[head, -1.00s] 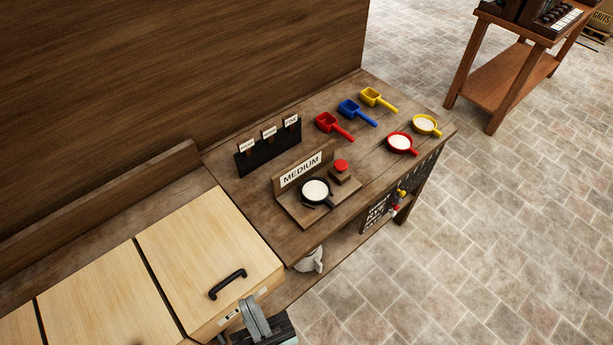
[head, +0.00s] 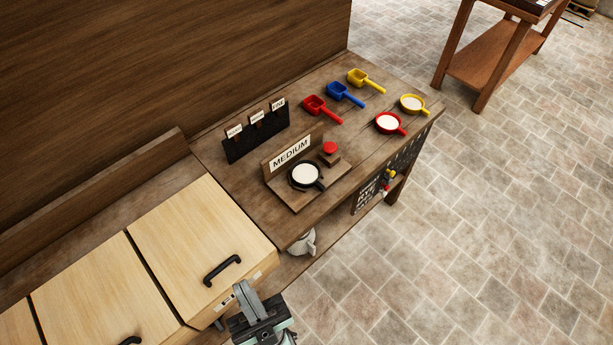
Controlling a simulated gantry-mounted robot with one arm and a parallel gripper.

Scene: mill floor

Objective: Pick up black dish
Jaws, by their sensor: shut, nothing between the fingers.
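The black dish (head: 319,184) is round with a short handle pointing to the lower right and a white filling. It sits on the small wooden stand (head: 284,189) in front of the "MEDIUM" sign (head: 290,152). My gripper (head: 250,302) is at the bottom edge of the picture, beside the front of the pale wooden bins. Its grey fingers are shut and hold nothing. It is well apart from the dish, to the lower left of it.
A red knob on a wooden block (head: 330,149) stands right beside the dish. A black rack with labels (head: 256,137) is behind. Red (head: 322,110), blue and yellow scoops, and red (head: 402,131) and yellow (head: 425,108) dishes lie farther right. A pale bin (head: 197,235) is at left.

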